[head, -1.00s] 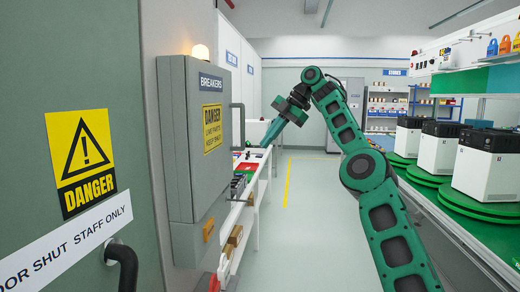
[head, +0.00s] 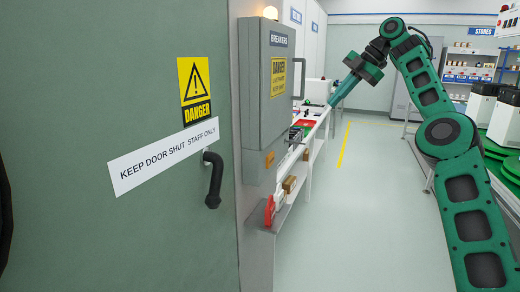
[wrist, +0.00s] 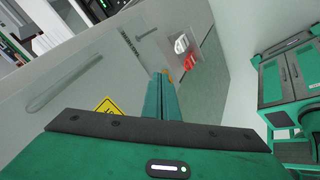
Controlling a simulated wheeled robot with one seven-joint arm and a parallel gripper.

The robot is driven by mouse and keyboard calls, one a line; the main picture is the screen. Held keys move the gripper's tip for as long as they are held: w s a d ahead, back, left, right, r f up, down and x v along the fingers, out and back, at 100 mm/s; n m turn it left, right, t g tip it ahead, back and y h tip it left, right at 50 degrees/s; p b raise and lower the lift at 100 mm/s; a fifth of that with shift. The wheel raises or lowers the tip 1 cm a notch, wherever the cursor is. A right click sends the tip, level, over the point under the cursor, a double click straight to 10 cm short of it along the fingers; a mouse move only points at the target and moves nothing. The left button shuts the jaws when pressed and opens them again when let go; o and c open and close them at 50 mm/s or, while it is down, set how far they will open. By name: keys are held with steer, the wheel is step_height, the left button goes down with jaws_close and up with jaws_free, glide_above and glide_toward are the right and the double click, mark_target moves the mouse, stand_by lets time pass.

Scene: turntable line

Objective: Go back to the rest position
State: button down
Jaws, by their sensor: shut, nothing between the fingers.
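My gripper (head: 335,97) is at the end of my green arm, held in the air above the aisle, pointing down and left toward the long side shelf (head: 318,135). In the wrist view my gripper (wrist: 161,76) has its two green fingers together, with nothing between them. My arm is bent, with its elbow at the right of the head view. No part of my gripper touches anything that I can see.
A grey breaker cabinet (head: 265,95) and a green door (head: 110,240) with a black handle (head: 213,180) stand at the left. Turntables with white machines (head: 508,122) line the right. The aisle floor (head: 370,220) between is clear. Stores shelves (head: 470,80) stand at the back.

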steer(key=s+a+f+m+g+h, duration=0.1)
steer(key=s+a+f+m+h, duration=0.15)
steer(key=s+m, duration=0.2)
steer(key=s+a+f+m+h, duration=0.1)
steer(key=s+a+m+h, duration=0.1)
steer(key=s+a+m, duration=0.3)
steer(key=s+d+f+m+h, duration=0.1)
steer(key=s+d+f+m, duration=0.7)
steer(key=s, duration=0.5)
steer(key=s+d+f+m+h, duration=0.2)
steer(key=s+d+f+m, duration=0.3)
steer(key=s+d, duration=0.7)
steer(key=s+d+f+m, duration=0.1)
steer(key=s+f+m, duration=0.1)
steer(key=s+f, duration=0.2)
steer(key=s+d+f+m, duration=0.1)
steer(key=s+f+m, duration=0.2)
steer(key=s, duration=0.7)
steer(key=s+d+f+m+g, duration=0.1)
steer(key=s+f+m, duration=0.2)
steer(key=s+f, duration=0.2)
steer(key=shift+s+d+f+y, duration=0.2)
steer(key=shift+s+f+y, duration=0.15)
steer(key=shift+s, duration=0.9)
